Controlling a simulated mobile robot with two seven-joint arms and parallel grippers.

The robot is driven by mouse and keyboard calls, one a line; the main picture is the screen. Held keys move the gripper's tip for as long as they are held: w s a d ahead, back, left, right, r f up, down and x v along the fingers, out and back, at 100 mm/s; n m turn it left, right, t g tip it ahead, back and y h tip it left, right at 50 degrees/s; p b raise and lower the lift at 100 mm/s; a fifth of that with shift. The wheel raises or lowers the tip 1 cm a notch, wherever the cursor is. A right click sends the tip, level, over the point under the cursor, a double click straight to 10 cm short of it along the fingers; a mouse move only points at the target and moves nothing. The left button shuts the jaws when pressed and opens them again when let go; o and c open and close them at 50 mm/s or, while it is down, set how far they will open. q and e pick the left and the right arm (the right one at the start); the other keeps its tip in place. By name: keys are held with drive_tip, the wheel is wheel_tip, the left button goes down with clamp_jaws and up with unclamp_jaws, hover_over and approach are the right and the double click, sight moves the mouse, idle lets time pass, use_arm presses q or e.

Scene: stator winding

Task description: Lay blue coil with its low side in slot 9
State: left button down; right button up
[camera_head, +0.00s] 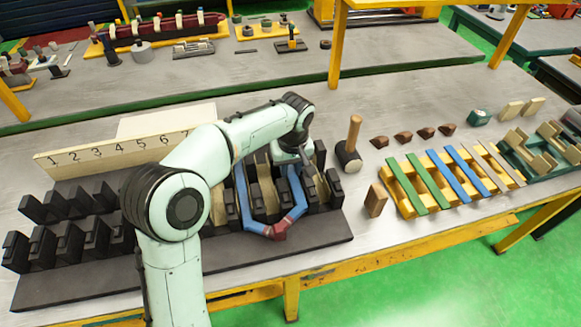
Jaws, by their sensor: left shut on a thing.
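The blue coil (242,194) stands among the black stator blocks (334,188). Its two blue sides run front to back, and its dark red front end (276,233) juts out over the front of the black base. My left gripper (306,160) is at the back of its right side and is shut on it; the fingertips are small and partly hidden by my wrist. I cannot tell how deep either side sits. The number board (100,148) shows 1 to 7; higher numbers, 9 included, are hidden behind my left arm. My right gripper is out of view.
A mallet (349,150) and a small wooden block (376,199) stand right of the stator. Farther right are a yellow rack (405,203) with green, blue and tan strips, several brown wedges (403,136) and a green rack (553,158).

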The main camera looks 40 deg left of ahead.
use_arm(q)
drive_tip(key=shift+f, duration=0.3)
idle(0.4)
drive_tip(key=c, duration=0.8)
unclamp_jaws()
drive_tip(key=shift+r, duration=0.2)
drive_tip(key=shift+r+p, duration=0.45)
drive_tip(key=shift+r, duration=0.05)
drive_tip(key=shift+r, duration=0.25)
